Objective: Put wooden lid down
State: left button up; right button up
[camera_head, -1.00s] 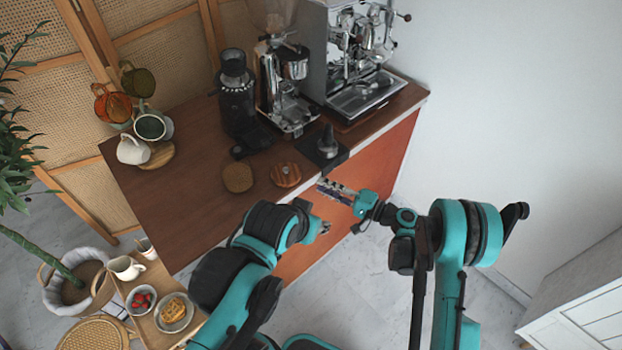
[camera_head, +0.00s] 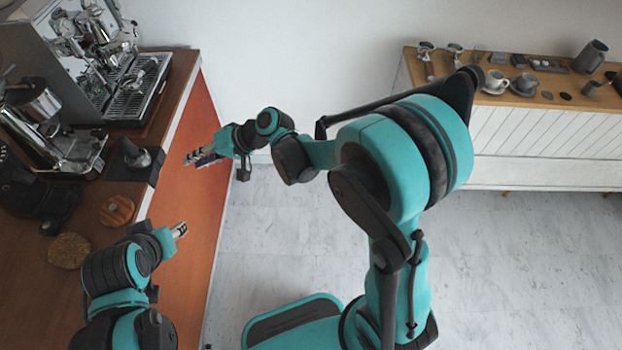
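A round wooden lid (camera_head: 117,210) with a small mark or knob in its middle lies on the brown counter (camera_head: 60,305), near the front edge. My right gripper (camera_head: 196,156) is beyond the counter's front edge, to the upper right of the lid and apart from it. I see no lid in it. Its fingers overlap, so their opening is unclear. My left gripper (camera_head: 180,230) is to the right of the lid, past the counter edge. Only its small fingertips show, and I cannot tell its opening.
A round woven-looking disc (camera_head: 69,250) lies left of the lid. A black tamper stand (camera_head: 137,158) is at the counter edge, with a grinder (camera_head: 45,125) and espresso machine (camera_head: 125,80) behind. A white cabinet (camera_head: 540,140) with cups stands at right. Floor between is clear.

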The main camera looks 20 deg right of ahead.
jog(key=s+d+r+t+h, duration=0.1)
jog(key=s+d+h, duration=0.4)
jog(key=s+d, duration=0.4)
jog(key=s+d+r+t+h, duration=0.1)
jog(key=s+d+h, duration=0.4)
jog(key=d, duration=1.2)
jog(key=s, duration=0.4)
jog(key=shift+s+d+r+n+t+h, duration=0.2)
jog(key=shift+s+d+n+t+h, duration=0.1)
jog(key=shift+n+t+h, duration=0.1)
